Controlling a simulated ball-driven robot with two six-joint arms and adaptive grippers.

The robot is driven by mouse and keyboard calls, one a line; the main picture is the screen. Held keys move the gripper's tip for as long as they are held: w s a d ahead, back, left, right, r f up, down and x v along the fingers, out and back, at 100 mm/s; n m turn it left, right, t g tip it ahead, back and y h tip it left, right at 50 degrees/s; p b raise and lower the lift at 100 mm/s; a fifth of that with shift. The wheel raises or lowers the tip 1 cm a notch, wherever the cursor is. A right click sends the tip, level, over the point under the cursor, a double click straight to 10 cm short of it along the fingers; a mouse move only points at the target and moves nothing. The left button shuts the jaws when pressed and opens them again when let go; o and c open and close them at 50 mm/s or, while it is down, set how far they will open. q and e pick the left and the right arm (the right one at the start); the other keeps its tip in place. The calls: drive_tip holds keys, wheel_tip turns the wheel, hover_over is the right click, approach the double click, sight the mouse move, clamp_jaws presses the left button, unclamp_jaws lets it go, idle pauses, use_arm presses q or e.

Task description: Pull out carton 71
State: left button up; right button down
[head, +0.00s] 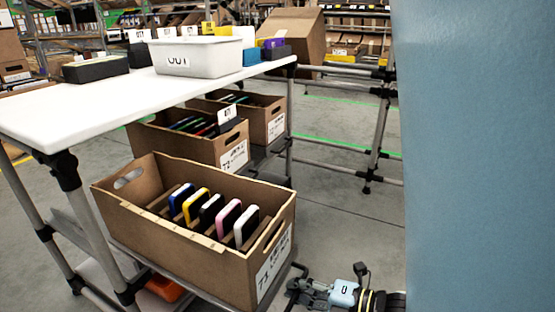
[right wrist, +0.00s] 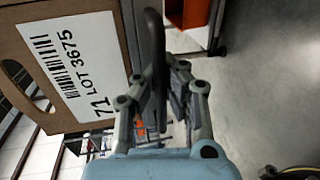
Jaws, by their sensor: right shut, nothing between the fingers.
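Carton 71 (head: 190,249) is an open brown cardboard box, tilted on the lower rack. It holds several upright slim items in blue, yellow, black, pink and white. Its end wall has a hand slot and a white label, which reads "71 LOT 3675" in the right wrist view (right wrist: 72,62). My right gripper (head: 302,287) is low, just right of the labelled end. My left gripper is not in view.
Two similar cartons (head: 205,149) (head: 268,123) stand behind on the lower rack. A white table top (head: 85,112) above carries a white bin (head: 197,60) and dark trays. Grey floor (head: 345,215) is open to the right of the rack. An orange object (head: 165,288) is underneath.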

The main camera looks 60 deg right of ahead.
drive_tip(key=shift+s, duration=0.75)
drive_tip(key=c, duration=1.4)
unclamp_jaws()
drive_tip(key=v, duration=1.2)
drive_tip(key=shift+d, duration=0.1)
